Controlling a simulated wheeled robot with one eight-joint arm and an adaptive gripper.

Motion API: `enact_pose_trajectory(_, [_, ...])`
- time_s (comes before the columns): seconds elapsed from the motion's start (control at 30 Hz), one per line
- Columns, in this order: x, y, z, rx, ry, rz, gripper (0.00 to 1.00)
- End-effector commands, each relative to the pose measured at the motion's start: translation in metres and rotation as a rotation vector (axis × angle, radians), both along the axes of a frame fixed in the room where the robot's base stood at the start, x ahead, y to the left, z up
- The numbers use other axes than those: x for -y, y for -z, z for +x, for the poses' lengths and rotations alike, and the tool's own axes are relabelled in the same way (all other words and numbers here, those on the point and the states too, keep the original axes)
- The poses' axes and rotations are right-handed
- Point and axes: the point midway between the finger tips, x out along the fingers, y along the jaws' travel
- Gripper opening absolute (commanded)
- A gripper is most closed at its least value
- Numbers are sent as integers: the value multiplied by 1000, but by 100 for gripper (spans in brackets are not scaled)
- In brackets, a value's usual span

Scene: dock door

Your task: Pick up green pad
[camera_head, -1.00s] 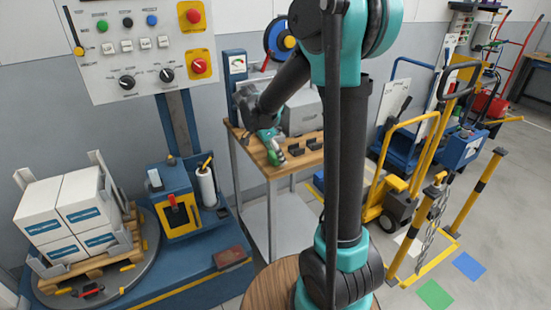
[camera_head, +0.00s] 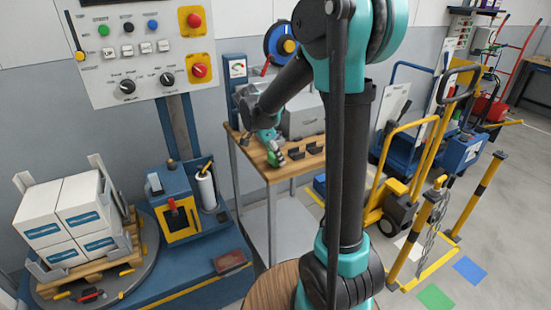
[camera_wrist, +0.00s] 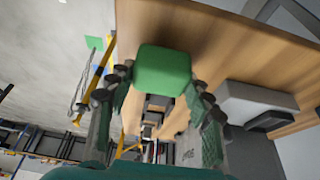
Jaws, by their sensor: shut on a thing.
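The green pad (camera_wrist: 162,70) is a rounded green block between the fingertips of my gripper (camera_wrist: 163,84) in the wrist view. The fingers are shut on its two sides. In the head view the pad (camera_head: 276,158) shows as a small green patch at the tip of my gripper (camera_head: 269,146), over the front part of the wooden table (camera_head: 285,172). Whether the pad touches the tabletop cannot be told. Part of it is hidden by the gripper.
Small dark blocks (camera_head: 297,153) and a grey box (camera_head: 303,118) are on the table beside my gripper. A control panel (camera_head: 143,50) and a pallet of white boxes (camera_head: 70,215) stand left. Yellow-framed carts (camera_head: 400,180) stand right. Grey floor is open at far right.

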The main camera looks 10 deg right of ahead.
Motion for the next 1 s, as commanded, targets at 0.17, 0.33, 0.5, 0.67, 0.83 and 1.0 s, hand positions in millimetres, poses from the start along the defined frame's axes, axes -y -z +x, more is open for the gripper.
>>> enact_pose_trajectory(0.17, [0, -26, -1, 0, 0, 0, 26])
enact_pose_trajectory(0.33, [0, -63, -1, 0, 0, 0, 26])
enact_pose_trajectory(0.5, [0, -105, -1, 0, 0, 0, 26])
enact_pose_trajectory(0.67, [0, -142, -1, 0, 0, 0, 26])
enact_pose_trajectory(0.83, [0, -170, -1, 0, 0, 0, 26])
enact_pose_trajectory(1.0, [0, -185, 0, 0, 0, 0, 26])
